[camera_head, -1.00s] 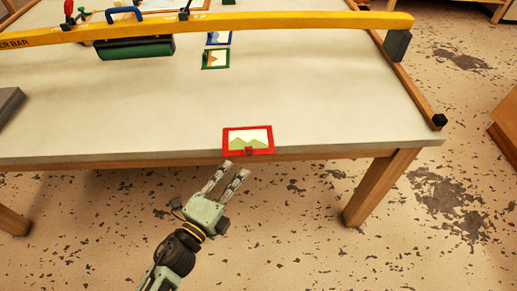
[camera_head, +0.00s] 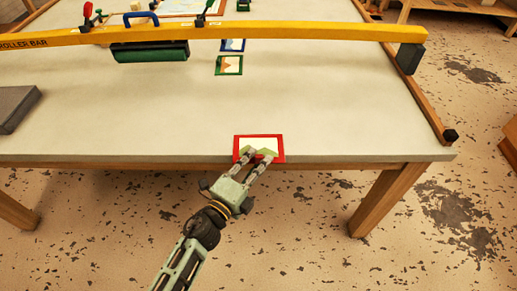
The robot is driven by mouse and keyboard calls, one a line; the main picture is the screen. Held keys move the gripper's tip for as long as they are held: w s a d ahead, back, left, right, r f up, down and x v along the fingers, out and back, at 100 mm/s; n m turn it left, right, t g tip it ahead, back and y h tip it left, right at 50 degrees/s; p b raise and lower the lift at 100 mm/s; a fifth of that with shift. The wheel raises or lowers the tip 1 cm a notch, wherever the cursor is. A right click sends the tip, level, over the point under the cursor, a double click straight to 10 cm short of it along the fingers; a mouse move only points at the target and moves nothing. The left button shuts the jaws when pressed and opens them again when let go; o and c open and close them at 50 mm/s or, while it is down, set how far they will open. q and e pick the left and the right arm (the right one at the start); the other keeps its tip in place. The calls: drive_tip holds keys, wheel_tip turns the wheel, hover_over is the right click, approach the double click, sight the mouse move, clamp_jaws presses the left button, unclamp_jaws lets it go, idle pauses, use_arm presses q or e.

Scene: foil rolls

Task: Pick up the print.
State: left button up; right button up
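A red-bordered print (camera_head: 272,141) with a pale picture and green hills lies at the table's front edge. My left gripper (camera_head: 259,152) reaches up from below, its two fingers apart with a gap between them. The fingertips overlap the near half of the print and hide part of its picture. I cannot tell whether they touch it or are above or below it. My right gripper is not in view.
A yellow roller bar (camera_head: 270,31) spans the table (camera_head: 340,115), with a green roller (camera_head: 150,52) beneath it. A green-bordered card (camera_head: 229,65) and a blue-bordered card (camera_head: 232,45) lie farther back. A grey block (camera_head: 12,108) is at left. The table around the print is clear.

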use_arm(q)
clamp_jaws()
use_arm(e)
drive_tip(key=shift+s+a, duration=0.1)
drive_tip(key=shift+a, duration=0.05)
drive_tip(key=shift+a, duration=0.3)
